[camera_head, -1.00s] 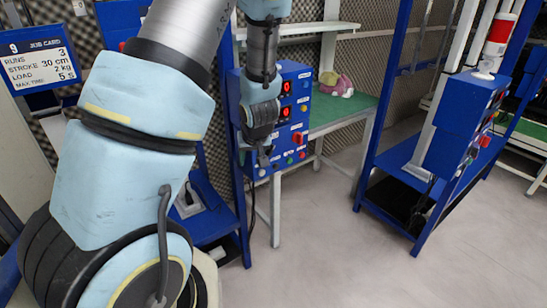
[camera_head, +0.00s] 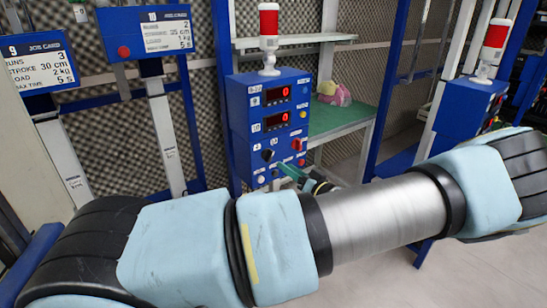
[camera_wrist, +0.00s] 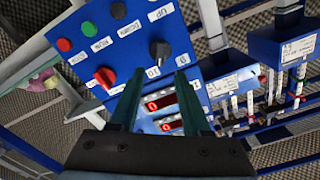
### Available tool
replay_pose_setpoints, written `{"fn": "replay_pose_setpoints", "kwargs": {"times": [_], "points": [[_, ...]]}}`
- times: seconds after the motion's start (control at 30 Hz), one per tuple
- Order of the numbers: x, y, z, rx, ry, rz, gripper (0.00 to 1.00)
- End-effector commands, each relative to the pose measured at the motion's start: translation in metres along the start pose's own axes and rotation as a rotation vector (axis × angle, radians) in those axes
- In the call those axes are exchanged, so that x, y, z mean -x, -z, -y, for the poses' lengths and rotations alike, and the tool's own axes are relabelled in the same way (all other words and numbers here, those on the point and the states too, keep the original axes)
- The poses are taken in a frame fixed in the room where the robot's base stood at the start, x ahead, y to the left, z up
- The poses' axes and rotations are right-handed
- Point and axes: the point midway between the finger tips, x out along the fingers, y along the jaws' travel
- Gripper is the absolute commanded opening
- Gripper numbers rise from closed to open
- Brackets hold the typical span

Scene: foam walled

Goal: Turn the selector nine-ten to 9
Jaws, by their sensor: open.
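The black selector knob (camera_head: 268,155) is on the lower front of the blue control box (camera_head: 238,110), below two red displays reading 0. The wrist view shows the knob (camera_wrist: 159,50) ahead of my gripper, slightly beyond the fingertips, with small white labels beside it; I cannot surely read its setting. My gripper (camera_wrist: 159,78) is open, its two dark green fingers apart with nothing between them. In the head view my gripper (camera_head: 287,170) is at the box's lower right front, partly hidden by my arm. Contact with the knob is not visible.
A red rotary knob (camera_wrist: 105,77) and several buttons sit near the selector. A red-and-white beacon (camera_head: 269,25) tops the box. A green bench (camera_head: 340,118) is behind it. Two job cards, 9 (camera_head: 37,63) and 10 (camera_head: 150,32), stand left.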

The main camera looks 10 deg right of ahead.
Motion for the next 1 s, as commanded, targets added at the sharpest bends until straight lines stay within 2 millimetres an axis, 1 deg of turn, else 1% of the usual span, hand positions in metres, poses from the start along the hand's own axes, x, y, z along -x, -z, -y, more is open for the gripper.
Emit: {"fn": "replay_pose_setpoints", "kwargs": {"times": [0.03,0.2,0.3,0.4,0.6,0.87,1.0], "points": [[-0.011,0.002,0.002,-0.004,0.002,-0.001,0.47],[-0.043,0.003,0.002,-0.003,0.001,-0.001,0.47],[-0.059,0.002,0.002,-0.003,-0.001,0.000,0.47],[-0.071,0.001,0.001,-0.002,-0.001,0.001,0.47],[-0.083,0.000,0.000,-0.001,-0.003,0.002,0.47],[-0.083,0.000,-0.001,0.000,-0.003,0.002,0.47],[-0.083,-0.001,-0.001,0.000,-0.003,0.003,0.32]]}}
